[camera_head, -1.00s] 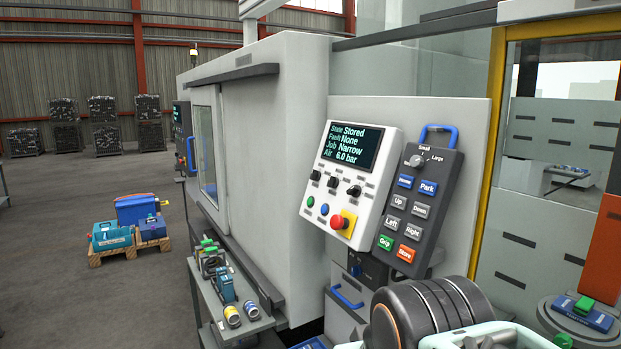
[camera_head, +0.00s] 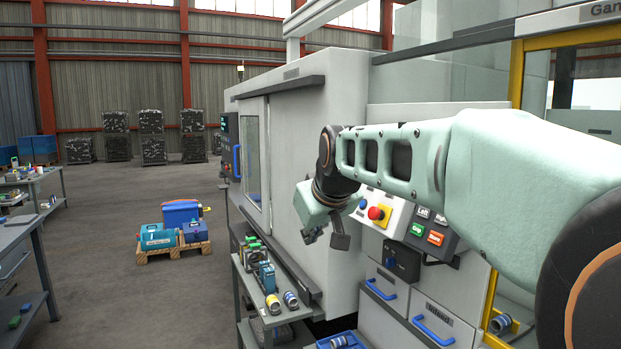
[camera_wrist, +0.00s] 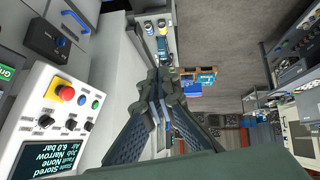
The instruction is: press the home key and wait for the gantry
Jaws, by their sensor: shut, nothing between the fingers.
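The keypad (camera_head: 445,240) hangs at the right of the white control panel (camera_head: 392,218). My arm covers its upper part, so the home key is hidden; the grip key (camera_head: 417,229) and store key (camera_head: 435,238) show. In the wrist view the panel's screen (camera_wrist: 42,150) reads Stored, Fault None, Job Narrow, Air 6.0 bar. Only the green grip key (camera_wrist: 5,73) shows at the left edge there. My gripper (camera_head: 312,236) is shut and empty, left of the panel and apart from it. Its fingers also show in the wrist view (camera_wrist: 162,82). The gantry is not clearly visible.
A red stop button (camera_head: 375,213) stands out from the panel. A narrow cart (camera_head: 275,318) with small parts stands beside the machine, below my gripper. Blue-handled drawers (camera_head: 430,320) are under the panel. Open floor (camera_head: 110,260) lies to the left, with a loaded pallet.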

